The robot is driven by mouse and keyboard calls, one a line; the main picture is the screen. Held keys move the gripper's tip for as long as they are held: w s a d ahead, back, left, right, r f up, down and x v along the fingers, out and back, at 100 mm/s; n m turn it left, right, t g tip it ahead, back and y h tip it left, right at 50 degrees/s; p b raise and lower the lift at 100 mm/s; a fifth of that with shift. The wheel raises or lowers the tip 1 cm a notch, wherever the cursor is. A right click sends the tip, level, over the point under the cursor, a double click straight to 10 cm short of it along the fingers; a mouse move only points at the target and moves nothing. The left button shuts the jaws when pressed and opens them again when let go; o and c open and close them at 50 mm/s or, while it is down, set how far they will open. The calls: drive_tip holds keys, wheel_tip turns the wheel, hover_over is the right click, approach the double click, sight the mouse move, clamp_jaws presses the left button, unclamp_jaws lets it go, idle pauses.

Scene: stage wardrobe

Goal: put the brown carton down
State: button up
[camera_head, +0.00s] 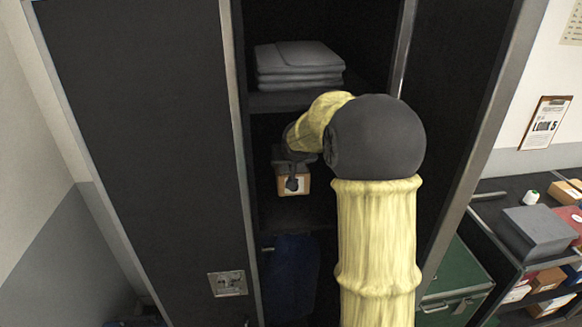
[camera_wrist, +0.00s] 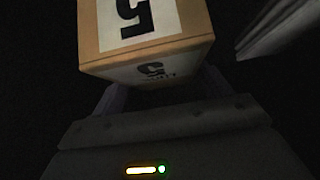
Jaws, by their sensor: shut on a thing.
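The brown carton (camera_head: 291,194) is a small box with a white label, inside the dark wardrobe in the head view. My gripper (camera_head: 293,172) is shut on it from above and behind, partly covering it. In the wrist view the carton (camera_wrist: 150,50) fills the top middle, with white labels bearing a black 5 on one face. The gripper's fingertips are mostly hidden there. The carton is just above or on the lower shelf (camera_head: 300,212); I cannot tell whether it touches.
Folded grey cloth (camera_head: 299,62) lies on the shelf above my gripper. Metal wardrobe posts (camera_head: 236,110) stand close on the left and right. Dark blue cloth (camera_head: 290,275) hangs below. A cart with boxes (camera_head: 540,230) and a green case (camera_head: 455,283) stand at right.

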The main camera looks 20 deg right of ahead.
drive_tip(key=shift+s+r, duration=0.15)
drive_tip(key=shift+s, duration=0.05)
wheel_tip(320, 180, down, 3)
drive_tip(key=shift+w+a+f+p, duration=0.15)
drive_tip(key=shift+p, duration=0.45)
drive_tip(key=shift+f, duration=0.15)
drive_tip(key=shift+f, duration=0.2)
drive_tip(key=o, duration=1.2)
drive_tip(key=shift+c, duration=0.2)
drive_tip(key=shift+r, duration=0.1)
